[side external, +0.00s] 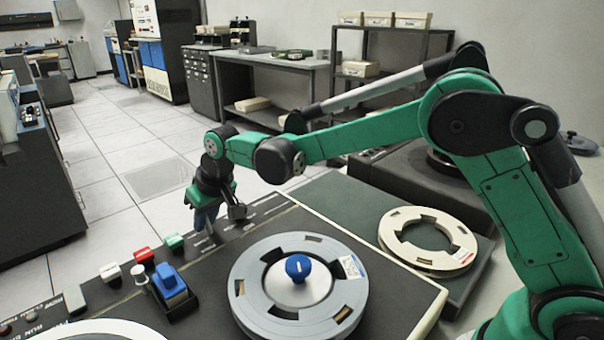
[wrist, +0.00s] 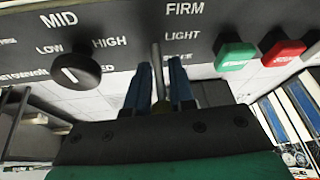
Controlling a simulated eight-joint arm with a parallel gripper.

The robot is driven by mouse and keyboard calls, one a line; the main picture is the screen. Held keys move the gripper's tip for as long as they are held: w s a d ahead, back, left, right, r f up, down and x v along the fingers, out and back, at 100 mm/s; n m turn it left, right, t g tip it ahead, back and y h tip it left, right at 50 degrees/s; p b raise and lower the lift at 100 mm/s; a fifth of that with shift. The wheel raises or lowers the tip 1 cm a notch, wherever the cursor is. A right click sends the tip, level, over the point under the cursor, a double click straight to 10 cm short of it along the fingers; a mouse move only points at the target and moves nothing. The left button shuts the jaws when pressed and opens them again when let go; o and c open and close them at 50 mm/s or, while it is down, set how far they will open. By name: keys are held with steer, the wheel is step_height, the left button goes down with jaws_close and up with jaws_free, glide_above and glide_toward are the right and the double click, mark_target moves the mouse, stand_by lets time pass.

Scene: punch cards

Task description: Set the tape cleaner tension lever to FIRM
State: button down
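The tape cleaner tension lever (wrist: 156,62) is a thin grey metal rod between my gripper's blue fingers in the wrist view. Its scale, with FIRM (wrist: 185,9) at the top, LIGHT (wrist: 182,37) below and a partly hidden lowest label, is just right of it. I cannot tell which mark the lever is at. My gripper (wrist: 161,78) is open around the rod, with a narrow gap visible on the right. In the side view my gripper (side external: 205,222) points down at the far edge of the dark panel, and the lever cannot be made out there.
A black rotary knob (wrist: 77,70) is left of my fingers, and a green button (wrist: 236,58) and red button (wrist: 283,52) are right. In the side view, a grey tape reel (side external: 250,290) with a blue hub knob (side external: 298,267) and a blue-topped switch (side external: 170,283) stand nearby.

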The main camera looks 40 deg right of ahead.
steer(key=shift+s+r+t, duration=0.1)
steer(key=shift+s+t, duration=0.05)
steer(key=shift+t, duration=0.5)
steer(key=shift+s+r+t, duration=0.1)
steer(key=shift+s+t, duration=0.05)
steer(key=shift+t, duration=0.5)
steer(key=c, duration=0.9)
jaws_free()
steer(key=shift+f, duration=0.1)
steer(key=shift+o, duration=0.2)
steer(key=shift+v, duration=2.85)
